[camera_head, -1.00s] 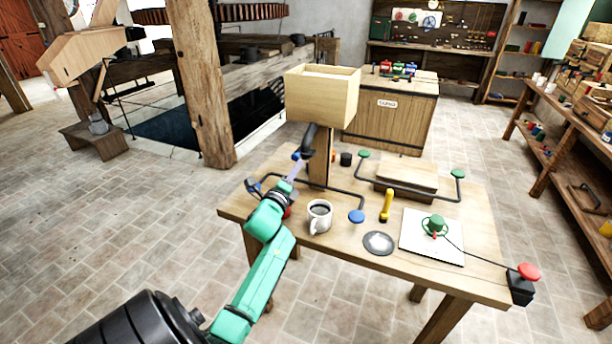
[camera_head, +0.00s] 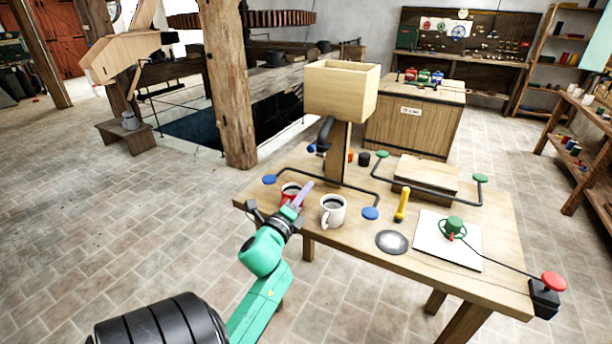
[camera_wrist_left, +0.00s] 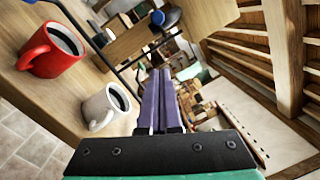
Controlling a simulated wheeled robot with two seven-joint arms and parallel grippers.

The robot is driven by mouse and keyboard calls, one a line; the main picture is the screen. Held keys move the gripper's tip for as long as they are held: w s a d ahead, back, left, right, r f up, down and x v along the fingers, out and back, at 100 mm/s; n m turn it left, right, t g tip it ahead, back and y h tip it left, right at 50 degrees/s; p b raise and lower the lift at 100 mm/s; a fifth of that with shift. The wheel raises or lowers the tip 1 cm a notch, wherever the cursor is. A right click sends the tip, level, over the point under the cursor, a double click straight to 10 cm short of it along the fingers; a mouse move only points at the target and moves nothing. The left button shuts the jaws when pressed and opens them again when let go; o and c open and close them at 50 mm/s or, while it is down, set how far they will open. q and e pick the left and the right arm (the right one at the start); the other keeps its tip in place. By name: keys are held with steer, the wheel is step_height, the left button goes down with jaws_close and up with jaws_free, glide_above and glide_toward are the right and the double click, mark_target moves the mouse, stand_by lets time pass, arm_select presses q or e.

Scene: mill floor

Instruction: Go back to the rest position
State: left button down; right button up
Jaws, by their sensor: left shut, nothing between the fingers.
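My left gripper (camera_head: 304,192) has purple fingers, pressed together and empty. In the head view it shows over the near left edge of the workbench (camera_head: 432,268), in front of the red mug (camera_head: 289,190) and beside the white mug (camera_head: 334,211). Its teal arm comes in from below. In the left wrist view the shut fingers (camera_wrist_left: 159,98) point away, clear of both mugs, with the red mug (camera_wrist_left: 46,56) and white mug (camera_wrist_left: 99,109) on their left. Part of the red mug is hidden by the gripper in the head view. My right gripper is not in view.
A wooden hopper (camera_head: 340,93) stands on a post on the bench. A bent black rail with blue knobs (camera_head: 370,213), a yellow torch (camera_head: 402,205), a grey disc (camera_head: 391,242) and a red button box (camera_head: 545,297) are there too. Floor left of the bench is clear.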

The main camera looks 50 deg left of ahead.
arm_select(q)
steer(key=s+d+f+n+g+h, duration=0.1)
steer(key=s+d+f+n+g, duration=0.15)
steer(key=f, duration=0.95)
steer(key=s+d+f+n+g+h, duration=0.1)
steer(key=d+f+n+g+h, duration=0.15)
steer(key=f, duration=0.95)
steer(key=s+d+f+n+g+h, duration=0.1)
steer(key=d+f+n+g, duration=0.25)
steer(key=f, duration=0.85)
steer(key=s+d+f+n+g+h, duration=0.1)
steer(key=s+d+f+n+g, duration=0.4)
steer(key=s+f, duration=0.6)
steer(key=s+d+f+n+g, duration=0.1)
steer(key=s+d+f, duration=0.1)
steer(key=s+f, duration=0.3)
steer(key=s+d+f+n+g+h, duration=0.1)
steer(key=s+f, duration=0.4)
steer(key=s, duration=0.9)
steer(key=d+n+g, duration=0.1)
steer(key=d, duration=0.1)
steer(key=shift+d, duration=0.35)
